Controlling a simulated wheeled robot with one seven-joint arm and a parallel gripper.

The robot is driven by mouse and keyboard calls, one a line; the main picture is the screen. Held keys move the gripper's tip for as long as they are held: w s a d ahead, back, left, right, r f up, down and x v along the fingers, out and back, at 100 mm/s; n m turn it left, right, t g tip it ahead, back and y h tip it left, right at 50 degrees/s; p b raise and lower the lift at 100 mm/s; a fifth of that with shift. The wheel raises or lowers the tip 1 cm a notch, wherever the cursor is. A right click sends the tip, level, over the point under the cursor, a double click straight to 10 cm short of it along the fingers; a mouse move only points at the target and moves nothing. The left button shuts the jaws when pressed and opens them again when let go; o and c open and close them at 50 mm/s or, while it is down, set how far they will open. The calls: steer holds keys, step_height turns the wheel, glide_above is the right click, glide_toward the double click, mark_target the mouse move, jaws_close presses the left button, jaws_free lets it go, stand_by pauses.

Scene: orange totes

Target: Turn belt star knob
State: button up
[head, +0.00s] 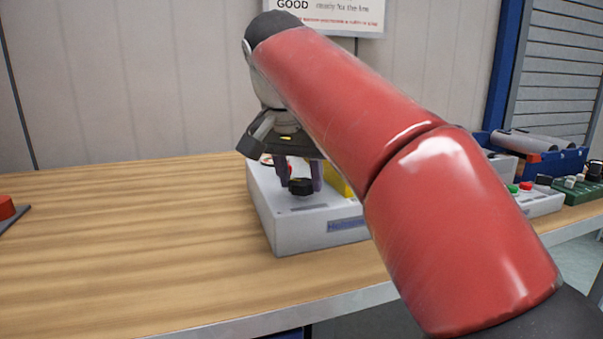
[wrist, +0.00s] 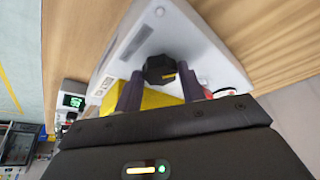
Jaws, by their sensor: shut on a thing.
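The star knob (head: 300,187) is black and sits on top of a light grey box (head: 285,236) on the table. In the wrist view the knob (wrist: 160,69) shows as a dark lobed disc with a small yellow mark. My gripper (head: 299,184) reaches down over the box with its purple-grey fingers on either side of the knob. In the wrist view the fingers (wrist: 162,80) come up to the knob, shut on it. The exact contact faces are hidden.
A yellow block (wrist: 160,98) is on the box beside the knob. The wooden table (head: 120,225) is clear to the left, except for a red item (head: 6,207) at the edge. Control boxes with buttons (head: 535,198) and a blue bin (head: 560,162) stand at the right.

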steer(key=m, duration=0.2)
steer(key=m+g+h, duration=0.1)
steer(key=m, duration=0.2)
steer(key=shift+w+a+m+h, duration=0.15)
steer(key=shift+a+m+h, duration=0.05)
steer(key=shift+m+h, duration=0.1)
stand_by(0.4)
steer(key=o, duration=1)
steer(key=shift+c, duration=0.2)
